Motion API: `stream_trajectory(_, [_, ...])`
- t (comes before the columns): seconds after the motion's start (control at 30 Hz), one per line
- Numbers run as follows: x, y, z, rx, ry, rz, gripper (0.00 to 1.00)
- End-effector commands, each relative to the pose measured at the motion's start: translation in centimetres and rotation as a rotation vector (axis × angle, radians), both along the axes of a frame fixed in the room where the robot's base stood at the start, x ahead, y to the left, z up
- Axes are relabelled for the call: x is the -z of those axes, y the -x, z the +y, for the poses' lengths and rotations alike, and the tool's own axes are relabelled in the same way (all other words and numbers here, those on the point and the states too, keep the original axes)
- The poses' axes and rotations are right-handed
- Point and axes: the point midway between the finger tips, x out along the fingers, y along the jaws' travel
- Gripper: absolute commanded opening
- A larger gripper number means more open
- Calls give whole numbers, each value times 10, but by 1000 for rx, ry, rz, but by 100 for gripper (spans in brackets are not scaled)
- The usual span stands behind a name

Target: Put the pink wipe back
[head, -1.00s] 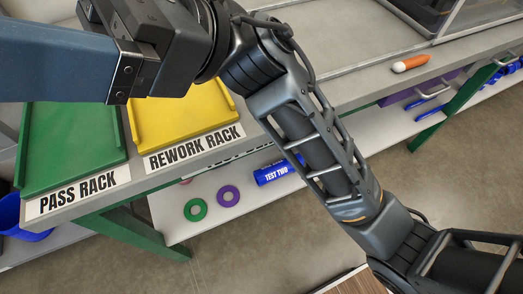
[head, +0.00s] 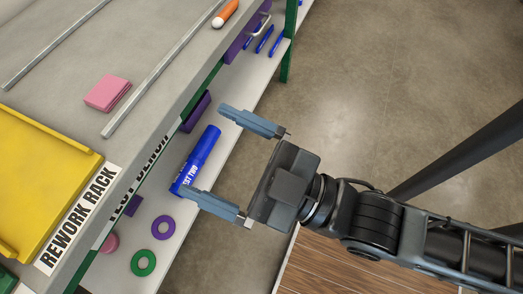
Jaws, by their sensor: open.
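The pink wipe (head: 108,93) is a folded pink block lying on the grey bench top, between the yellow rack and a metal rail. My gripper (head: 226,162) is open and empty. In the picture its two blue-grey fingers are in front of the lower shelf, one on each side of the blue TEST TWO cylinder (head: 197,160). I cannot tell how far above the cylinder they are. The gripper is to the right of the wipe and apart from it.
The yellow rework rack (head: 45,170) stands at the left. A metal rail (head: 165,65) crosses the bench top. An orange and white marker (head: 226,12) lies near the bench edge. A green ring (head: 143,263), a purple ring (head: 163,228) and a pink round thing (head: 109,243) are on the lower shelf.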

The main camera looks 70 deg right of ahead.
Motion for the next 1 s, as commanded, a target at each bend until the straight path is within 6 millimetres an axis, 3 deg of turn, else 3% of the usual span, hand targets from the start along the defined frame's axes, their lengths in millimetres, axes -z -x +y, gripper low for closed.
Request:
stream_trajectory(0.1, [31,42,-21,-5,-126,199,100])
stream_trajectory(0.2, [49,72,-38,4,-217,334,100])
stream_trajectory(0.4, [65,109,-59,29,-323,492,100])
stream_trajectory(1.0, [64,116,-62,35,-344,520,100])
